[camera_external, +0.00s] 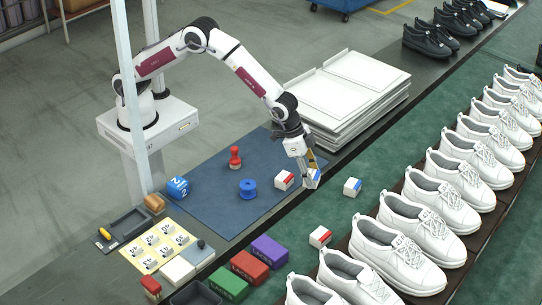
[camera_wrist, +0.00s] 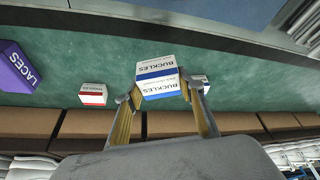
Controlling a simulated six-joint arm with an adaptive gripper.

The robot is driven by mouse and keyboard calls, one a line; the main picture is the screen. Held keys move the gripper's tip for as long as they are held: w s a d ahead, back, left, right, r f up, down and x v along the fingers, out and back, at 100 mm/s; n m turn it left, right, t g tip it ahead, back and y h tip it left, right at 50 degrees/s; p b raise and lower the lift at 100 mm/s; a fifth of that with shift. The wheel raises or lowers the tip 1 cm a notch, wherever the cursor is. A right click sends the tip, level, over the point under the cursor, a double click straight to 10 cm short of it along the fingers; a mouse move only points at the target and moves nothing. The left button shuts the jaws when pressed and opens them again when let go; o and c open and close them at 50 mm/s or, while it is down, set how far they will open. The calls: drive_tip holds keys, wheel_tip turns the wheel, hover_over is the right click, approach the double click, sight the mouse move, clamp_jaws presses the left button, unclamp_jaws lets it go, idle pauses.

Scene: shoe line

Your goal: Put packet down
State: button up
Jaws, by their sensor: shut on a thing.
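A small white packet with a blue band, labelled BUCKLES (camera_wrist: 157,70), is pinched between the fingertips of my gripper (camera_wrist: 157,97). In the external view my gripper (camera_external: 308,172) points down near the mat-side edge of the green belt, with the packet (camera_external: 314,179) at its tips. I cannot tell whether the packet touches the surface below. A similar blue-banded packet (camera_external: 352,187) lies on the green belt to the right. It is partly hidden behind a finger in the wrist view (camera_wrist: 203,79).
A red-banded packet (camera_external: 320,237) lies on the belt; another (camera_external: 284,180) is on the blue mat (camera_external: 205,205). White shoes (camera_external: 440,205) line the belt's right side. Purple (camera_external: 270,251), red and green boxes stand in front. Stacked white boards (camera_external: 350,85) stand behind my gripper.

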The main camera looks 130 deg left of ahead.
sight(315, 199)
drive_tip(key=shift+f, duration=1.4)
drive_tip(key=shift+f, duration=0.1)
drive_tip(key=shift+f, duration=1.8)
drive_tip(key=shift+f, duration=0.1)
drive_tip(key=o, duration=1.3)
drive_tip(key=shift+c, duration=0.2)
drive_tip(key=shift+r, duration=0.2)
drive_tip(key=v, duration=1.2)
drive_tip(key=shift+s+d+f, duration=0.1)
drive_tip(key=shift+f, duration=0.05)
